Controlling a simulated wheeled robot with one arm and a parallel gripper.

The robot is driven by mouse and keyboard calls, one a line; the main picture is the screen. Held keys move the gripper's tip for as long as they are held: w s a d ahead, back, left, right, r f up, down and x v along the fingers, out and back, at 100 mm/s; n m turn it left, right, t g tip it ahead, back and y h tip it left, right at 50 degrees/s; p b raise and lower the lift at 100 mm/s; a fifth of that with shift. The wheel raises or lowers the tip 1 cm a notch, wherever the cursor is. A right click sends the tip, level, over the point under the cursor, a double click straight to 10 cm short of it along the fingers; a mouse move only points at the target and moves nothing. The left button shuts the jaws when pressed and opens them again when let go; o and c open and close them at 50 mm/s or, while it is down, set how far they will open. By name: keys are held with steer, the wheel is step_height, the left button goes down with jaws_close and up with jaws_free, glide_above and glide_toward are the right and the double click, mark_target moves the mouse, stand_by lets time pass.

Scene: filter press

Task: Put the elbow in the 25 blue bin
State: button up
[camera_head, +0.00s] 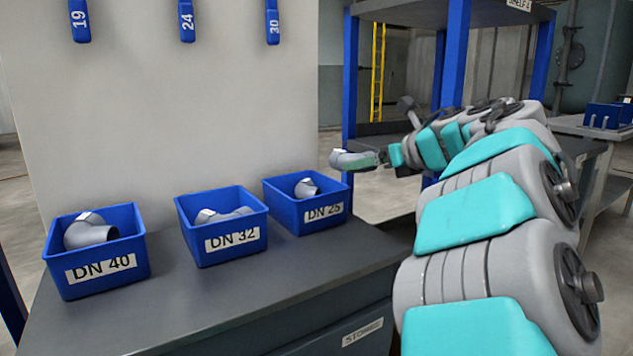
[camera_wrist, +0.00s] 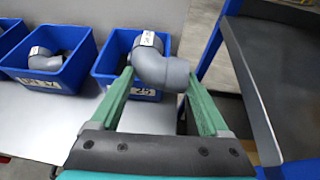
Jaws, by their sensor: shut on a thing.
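A grey elbow (camera_head: 352,160) with a white label is held in my gripper (camera_head: 381,157). In the wrist view the elbow (camera_wrist: 160,62) sits between the two green fingers of my gripper (camera_wrist: 158,76), which are shut on it. The blue bin labelled DN 25 (camera_head: 325,211) stands on the dark bench at its right end. In the head view the held elbow is above and to the right of this bin, apart from it. In the wrist view the bin (camera_wrist: 103,62) lies behind and below the elbow. A grey elbow (camera_head: 306,188) lies inside the bin.
Blue bins labelled DN 32 (camera_head: 232,238) and DN 40 (camera_head: 101,267) stand to the left, each holding grey fittings. A pale panel (camera_head: 170,120) rises behind the bins. A shelf rack with blue posts (camera_head: 455,55) stands behind my arm.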

steer(key=w+a+f, duration=0.1)
steer(key=a, duration=0.2)
steer(key=w+a+f, duration=0.1)
steer(key=a, duration=0.2)
steer(key=w+a+f, duration=0.1)
steer(key=a, duration=0.2)
steer(key=shift+w+a+f, duration=0.25)
steer(key=shift+w, duration=0.15)
steer(key=shift+d+f, duration=0.15)
steer(key=shift+f, duration=0.35)
steer(key=shift+f+b, duration=0.4)
steer(key=shift+b, duration=0.2)
steer(key=shift+f, duration=0.2)
